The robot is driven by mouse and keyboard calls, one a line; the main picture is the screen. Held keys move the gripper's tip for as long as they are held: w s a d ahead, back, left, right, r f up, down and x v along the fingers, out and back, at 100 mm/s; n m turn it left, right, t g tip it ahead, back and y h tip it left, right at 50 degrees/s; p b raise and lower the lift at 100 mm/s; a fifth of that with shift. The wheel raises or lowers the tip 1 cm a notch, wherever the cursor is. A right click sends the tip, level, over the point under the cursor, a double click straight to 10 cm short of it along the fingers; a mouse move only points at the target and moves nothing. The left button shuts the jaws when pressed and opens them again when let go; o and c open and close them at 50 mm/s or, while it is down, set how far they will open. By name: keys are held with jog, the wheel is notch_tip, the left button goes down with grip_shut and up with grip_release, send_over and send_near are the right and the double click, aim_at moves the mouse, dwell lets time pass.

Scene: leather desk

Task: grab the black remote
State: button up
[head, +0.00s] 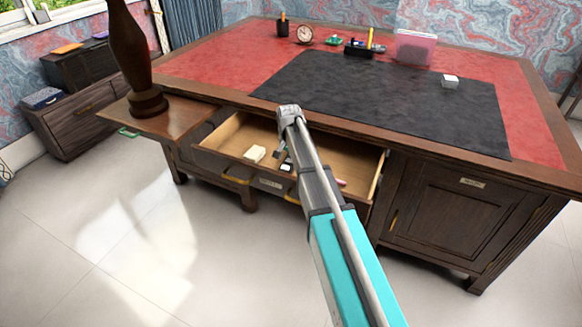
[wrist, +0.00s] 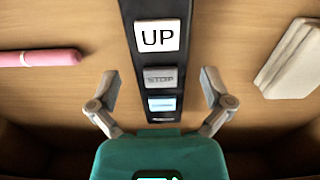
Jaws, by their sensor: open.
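The black remote (wrist: 125,35) lies flat on the wooden floor of the open drawer (head: 348,160). In the wrist view it runs lengthwise up the middle, with a white UP button, a grey STOP button and a light blue button. My gripper (wrist: 158,77) is open, with one finger on each side of the remote and a gap to it on both sides. I cannot tell how far the fingertips are above it. In the head view the remote (head: 287,167) is partly covered by my arm, and my gripper is mostly hidden.
A pink pen (wrist: 40,58) lies left of the remote in the wrist view, and a cream block (wrist: 290,65) lies right. The drawer walls close around them. Above the drawer is the desk edge (head: 230,98); a dark column (head: 130,50) stands at left.

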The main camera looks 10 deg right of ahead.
jog(key=shift+f+b, duration=0.35)
jog(key=shift+f, duration=0.2)
jog(key=c, duration=1.2)
jog(key=shift+o, duration=0.2)
jog(key=shift+r, duration=0.1)
notch_tip(320, 180, up, 3)
jog(key=p, duration=0.2)
jog(key=shift+f+p, duration=0.2)
jog(key=shift+p, duration=0.2)
jog(key=s+r+p, duration=0.1)
jog(key=r+p, duration=0.1)
jog(key=s+r+p, duration=0.4)
jog(key=shift+a+r+p, duration=0.2)
jog(key=shift+r+p, duration=0.05)
jog(key=shift+p, duration=0.05)
jog(key=s+r+p, duration=0.1)
jog(key=s, duration=0.2)
jog(key=s+r+p, duration=0.1)
jog(key=s, duration=0.2)
jog(key=s+r+p, duration=0.1)
jog(key=s, duration=0.2)
jog(key=shift+a+r+p, duration=0.35)
jog(key=shift+a+r, duration=0.05)
